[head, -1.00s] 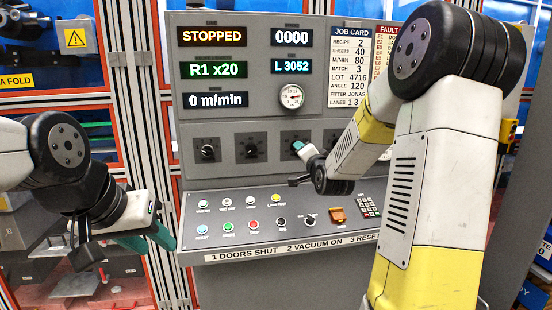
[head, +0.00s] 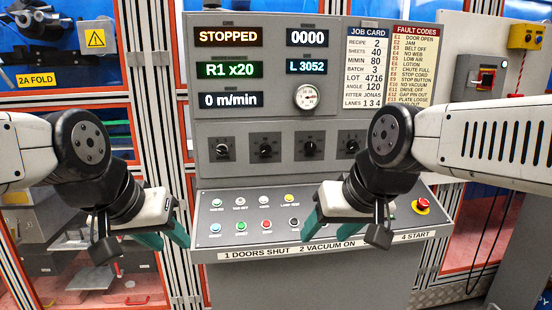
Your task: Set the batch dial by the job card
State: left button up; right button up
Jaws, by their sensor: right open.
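The job card (head: 367,65) on the upper panel reads recipe 2, sheets 40, m/min 80, batch 3, angle 120. Below the displays is a row of dark dials: the first (head: 222,149), second (head: 266,148), third (head: 309,147) and fourth (head: 350,146). Their labels are too small to read, so I cannot tell which is the batch dial. The fourth is close to my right arm. My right gripper (head: 312,226) is open and empty, low in front of the button desk. My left gripper (head: 172,240) is open and empty, left of the desk.
Displays show STOPPED (head: 228,37), R1 x20 and 0000. A round gauge (head: 306,97) sits above the dials. The sloped desk (head: 240,212) carries several buttons; a red stop button (head: 421,206) is at its right. A fault code card (head: 414,65) hangs beside the job card.

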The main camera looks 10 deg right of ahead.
aim_at(353, 146)
jog(key=z, duration=0.85)
